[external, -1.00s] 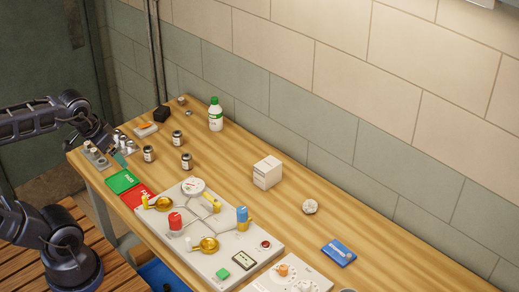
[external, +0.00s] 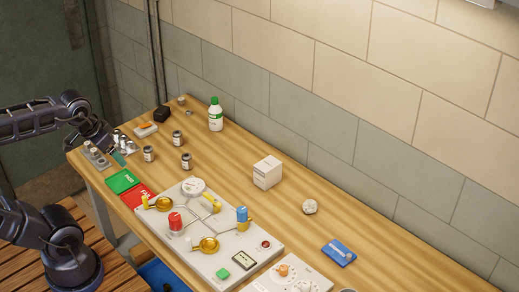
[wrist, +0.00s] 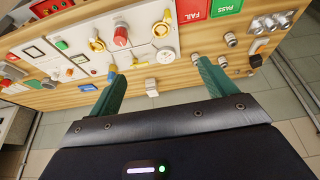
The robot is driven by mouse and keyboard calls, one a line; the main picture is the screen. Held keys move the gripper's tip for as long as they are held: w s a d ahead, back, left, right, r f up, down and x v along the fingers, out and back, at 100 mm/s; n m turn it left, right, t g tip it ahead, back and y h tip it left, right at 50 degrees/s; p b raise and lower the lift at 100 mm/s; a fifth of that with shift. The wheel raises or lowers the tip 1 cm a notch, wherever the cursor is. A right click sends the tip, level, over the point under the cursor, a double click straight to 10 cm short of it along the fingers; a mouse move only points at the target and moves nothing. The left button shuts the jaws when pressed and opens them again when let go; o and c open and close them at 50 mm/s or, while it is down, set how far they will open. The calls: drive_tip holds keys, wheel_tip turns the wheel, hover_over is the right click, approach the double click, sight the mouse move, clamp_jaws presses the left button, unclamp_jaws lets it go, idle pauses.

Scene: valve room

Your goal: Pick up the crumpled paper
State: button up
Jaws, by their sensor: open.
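The crumpled paper (external: 310,207) is a small whitish ball on the wooden table, between the white box and the blue card, toward the wall. A small pale lump beside the left finger in the wrist view may be the same paper; it is too small to be sure. My gripper (wrist: 156,66) has its two green fingers spread apart with nothing between them. In the external view it is at the far left end of the table, well away from the paper.
The white box (external: 267,172) stands left of the paper, and the blue card (external: 339,252) lies in front of it. A valve panel (external: 183,237) fills the table's front. Several small jars and a green-capped bottle (external: 216,115) stand farther left. Bare wood surrounds the paper.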

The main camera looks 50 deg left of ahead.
drive_tip(key=shift+c, duration=0.9)
drive_tip(key=w+d+r+m+g+h, duration=0.1)
drive_tip(key=w+d+m, duration=0.25)
drive_tip(key=w, duration=0.65)
drive_tip(key=w+d+m+g+h, duration=0.1)
drive_tip(key=w+d+m, duration=0.25)
drive_tip(key=w, duration=0.55)
drive_tip(key=w+d+r+m+g+h, duration=0.1)
drive_tip(key=w+d+m, duration=0.25)
drive_tip(key=w, duration=0.65)
drive_tip(key=m+g+h, duration=0.1)
drive_tip(key=m+g, duration=0.2)
drive_tip(key=m, duration=0.9)
hover_over(310, 202)
drive_tip(key=w+a, duration=0.2)
drive_tip(key=a, duration=0.2)
wheel_tip(310, 202, down, 24)
drive_tip(key=shift+x, duration=4.9)
drive_tip(key=shift+s+d, duration=0.1)
drive_tip(key=shift+s, duration=0.05)
drive_tip(key=c, duration=1.1)
